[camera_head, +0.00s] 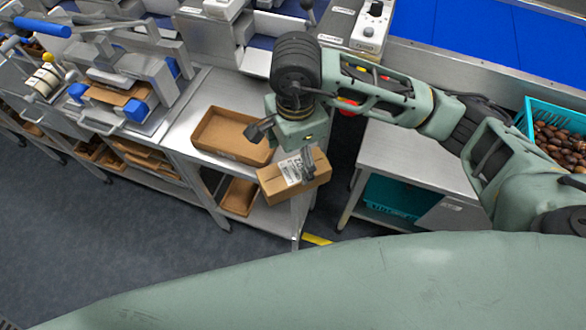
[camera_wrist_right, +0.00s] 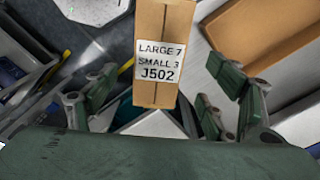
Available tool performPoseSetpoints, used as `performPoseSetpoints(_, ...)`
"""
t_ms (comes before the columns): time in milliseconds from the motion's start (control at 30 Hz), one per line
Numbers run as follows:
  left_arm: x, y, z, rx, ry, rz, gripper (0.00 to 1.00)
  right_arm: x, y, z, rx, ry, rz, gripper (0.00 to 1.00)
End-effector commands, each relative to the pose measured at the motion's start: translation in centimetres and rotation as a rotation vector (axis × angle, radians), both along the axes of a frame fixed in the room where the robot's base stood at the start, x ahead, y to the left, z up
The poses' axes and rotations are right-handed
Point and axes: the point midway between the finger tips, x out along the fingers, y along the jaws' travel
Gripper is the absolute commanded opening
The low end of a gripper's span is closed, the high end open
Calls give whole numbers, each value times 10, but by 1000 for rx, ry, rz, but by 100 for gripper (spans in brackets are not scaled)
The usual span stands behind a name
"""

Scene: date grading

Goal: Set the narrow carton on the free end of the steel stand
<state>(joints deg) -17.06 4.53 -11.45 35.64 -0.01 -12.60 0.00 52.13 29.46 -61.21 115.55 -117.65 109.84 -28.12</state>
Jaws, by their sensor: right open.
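The narrow carton (camera_head: 314,181) is a closed brown box with a white label. In the head view it is at the near right end of the steel stand (camera_head: 185,135), seemingly on its corner; I cannot tell how fully it is supported. In the right wrist view the carton (camera_wrist_right: 155,30) shows its label, "LARGE 7 SMALL 3 J502". My right gripper (camera_head: 283,148) is just above and beside the carton, open. In the wrist view its fingers are spread on either side of the carton, with gaps visible. My left gripper is out of view.
An open brown tray (camera_head: 232,135) sits on the stand beside the carton, and another box (camera_head: 239,196) is on the shelf below. A second steel table (camera_head: 405,160) stands to the right across a gap. A teal crate (camera_head: 530,115) of dates is at far right.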

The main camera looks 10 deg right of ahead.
Motion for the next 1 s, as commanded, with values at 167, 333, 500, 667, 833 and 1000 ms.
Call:
performPoseSetpoints(167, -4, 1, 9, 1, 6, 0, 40, -2, 1, -19, 2, 6, 0, 77)
performPoseSetpoints(333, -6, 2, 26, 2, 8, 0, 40, -3, 2, -42, 3, 10, -2, 77)
performPoseSetpoints(500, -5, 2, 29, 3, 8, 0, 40, -2, 3, -65, 5, 6, 0, 77)
performPoseSetpoints(667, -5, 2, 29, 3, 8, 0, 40, -1, 3, -69, 5, 4, 1, 77)
performPoseSetpoints(833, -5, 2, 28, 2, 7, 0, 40, -2, 3, -69, 6, 4, 1, 71)
performPoseSetpoints(1000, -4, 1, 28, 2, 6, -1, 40, -1, 3, -69, 6, 3, 1, 56)
